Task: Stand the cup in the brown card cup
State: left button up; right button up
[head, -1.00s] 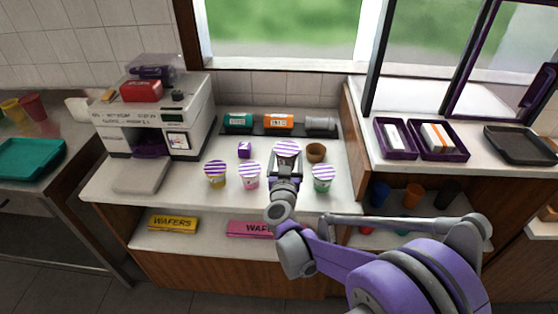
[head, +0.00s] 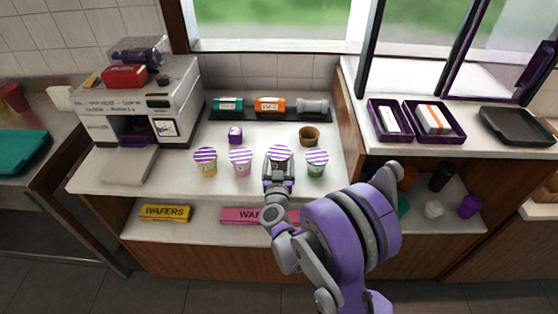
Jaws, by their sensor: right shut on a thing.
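The brown card cup (head: 309,138) stands open and empty-looking on the white counter, towards the back right. My right gripper (head: 279,166) is shut on a cup with a purple-and-white striped lid (head: 280,152). The gripper hides most of this cup's body, and I cannot tell whether its base touches the counter. The held cup is left of the brown card cup and nearer to me, apart from it. Similar striped-lid cups stand in the same row: a yellow one (head: 206,166), a pink one (head: 241,167) and a green one (head: 316,169). My left gripper is not in view.
A dark rack (head: 245,116) with teal, orange and grey items lies at the back. A grey machine (head: 180,95) is at left. The raised counter's wooden side (head: 346,130) bounds the right.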

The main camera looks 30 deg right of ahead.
jog(key=shift+f, duration=0.25)
jog(key=o, duration=1.3)
jog(key=shift+r, duration=0.1)
